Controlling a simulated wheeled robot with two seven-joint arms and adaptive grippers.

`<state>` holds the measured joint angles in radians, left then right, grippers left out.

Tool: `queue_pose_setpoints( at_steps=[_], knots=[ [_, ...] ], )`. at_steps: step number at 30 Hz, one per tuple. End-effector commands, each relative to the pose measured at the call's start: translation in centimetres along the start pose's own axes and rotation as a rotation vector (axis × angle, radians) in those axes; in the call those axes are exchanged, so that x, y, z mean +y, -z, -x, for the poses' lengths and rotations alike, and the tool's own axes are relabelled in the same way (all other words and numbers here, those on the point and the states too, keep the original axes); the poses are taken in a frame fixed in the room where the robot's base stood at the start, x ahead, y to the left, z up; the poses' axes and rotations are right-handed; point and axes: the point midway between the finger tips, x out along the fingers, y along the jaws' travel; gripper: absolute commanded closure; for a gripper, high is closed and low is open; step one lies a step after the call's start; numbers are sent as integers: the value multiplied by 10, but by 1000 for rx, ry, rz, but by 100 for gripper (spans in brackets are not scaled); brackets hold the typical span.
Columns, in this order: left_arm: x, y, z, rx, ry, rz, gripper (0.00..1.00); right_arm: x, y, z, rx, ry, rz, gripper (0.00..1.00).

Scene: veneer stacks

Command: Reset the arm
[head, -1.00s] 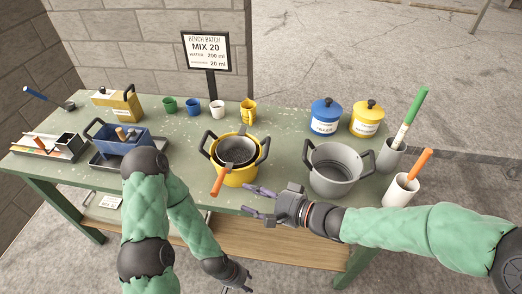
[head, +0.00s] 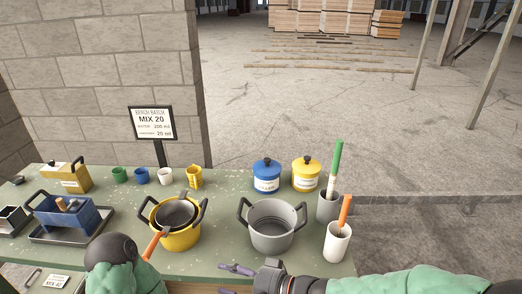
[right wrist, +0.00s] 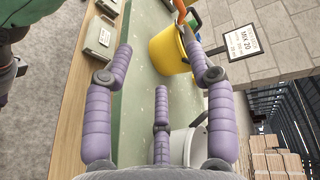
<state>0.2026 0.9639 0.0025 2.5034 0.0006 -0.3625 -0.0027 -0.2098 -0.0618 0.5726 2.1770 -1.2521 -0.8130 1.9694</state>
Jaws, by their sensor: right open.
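My right gripper (head: 224,280) is at the bottom of the head view, off the front edge of the green bench (head: 218,257). Its purple fingers are spread and hold nothing. In the right wrist view the open fingers (right wrist: 157,58) have an empty gap, with the yellow pot (right wrist: 168,52) beyond. My left arm (head: 112,262) shows only in part at the bottom left of the head view; its gripper is out of the picture.
A yellow pot (head: 183,238) with a dark pan in it and a grey pot (head: 271,233) stand near the gripper. A white cup (head: 337,247) holds an orange-handled tool. Blue (head: 266,178) and yellow (head: 306,176) canisters stand behind. A sign (head: 152,122) stands at the back.

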Motion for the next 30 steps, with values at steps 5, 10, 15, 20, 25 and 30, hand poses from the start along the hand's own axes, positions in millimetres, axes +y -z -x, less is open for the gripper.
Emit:
queue_pose_setpoints(
  at_steps=[5, 10, 15, 20, 25, 30],
  knots=[
    [0, 0, 0, 0, 0, 0, 60, 11, 8, -1, 26, -18, 5, 44],
    [0, 1, 0, 1, 0, 1, 60, 28, 22, -1, 71, -49, 22, 44],
    [0, 0, 0, 0, 0, 0, 60, 54, 38, 0, 125, -100, 42, 44],
    [0, 0, 0, 0, 0, 0, 60, 90, 55, 3, 181, -178, 66, 44],
    [0, 0, 0, 0, 0, 0, 60, 152, 72, 13, 239, -323, 96, 44],
    [0, 0, 0, 0, 0, 0, 60, 233, 76, 34, 248, -530, 126, 44]
  ],
)
